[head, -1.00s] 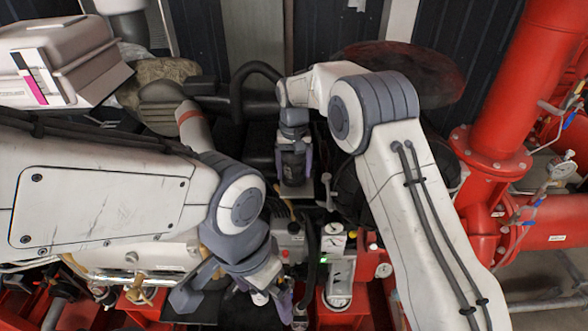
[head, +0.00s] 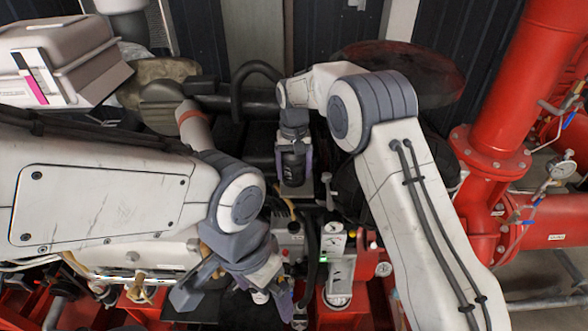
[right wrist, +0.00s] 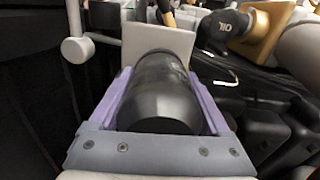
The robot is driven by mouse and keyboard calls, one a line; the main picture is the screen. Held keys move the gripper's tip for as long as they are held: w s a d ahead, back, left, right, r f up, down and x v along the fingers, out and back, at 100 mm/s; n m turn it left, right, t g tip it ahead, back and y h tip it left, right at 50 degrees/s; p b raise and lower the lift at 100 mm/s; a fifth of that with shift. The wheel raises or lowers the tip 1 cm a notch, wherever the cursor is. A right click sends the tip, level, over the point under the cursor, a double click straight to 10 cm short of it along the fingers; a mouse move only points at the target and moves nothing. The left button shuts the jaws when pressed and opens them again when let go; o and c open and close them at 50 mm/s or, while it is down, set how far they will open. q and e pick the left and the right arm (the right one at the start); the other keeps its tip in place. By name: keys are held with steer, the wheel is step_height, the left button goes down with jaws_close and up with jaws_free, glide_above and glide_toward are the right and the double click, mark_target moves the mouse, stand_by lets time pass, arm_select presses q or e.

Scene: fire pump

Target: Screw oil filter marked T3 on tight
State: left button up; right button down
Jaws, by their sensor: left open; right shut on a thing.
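A black cylindrical oil filter (right wrist: 165,92) sits between the purple fingers of my right gripper (right wrist: 162,88), which is shut on its sides. In the head view the same dark filter (head: 293,168) shows between the fingers of my right gripper (head: 293,160), at upper middle. Its far end faces a flat grey plate (right wrist: 158,42); I cannot tell whether they touch. I cannot read a T3 mark on it. My left gripper (head: 284,296) is open at lower middle, in front of the machine and well apart from the filter.
A black part lettered OIL (right wrist: 222,28) sits beside a gold-coloured piece (right wrist: 262,28). A grey lever with a round knob (right wrist: 77,48) stands left of the filter. Thick red pipes (head: 505,90) fill the right side. A small gauge box (head: 333,238) stands between the arms.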

stand_by(0.5)
steer(key=c, duration=0.6)
jaws_free()
jaws_close()
steer(key=shift+a+m+p, duration=0.1)
steer(key=shift+m+p, duration=0.2)
steer(key=shift+m, duration=1.5)
steer(key=m, duration=0.3)
steer(key=shift+w+m, duration=0.1)
steer(key=shift+m, duration=1)
steer(key=shift+a+m, duration=0.1)
steer(key=shift+m, duration=0.7)
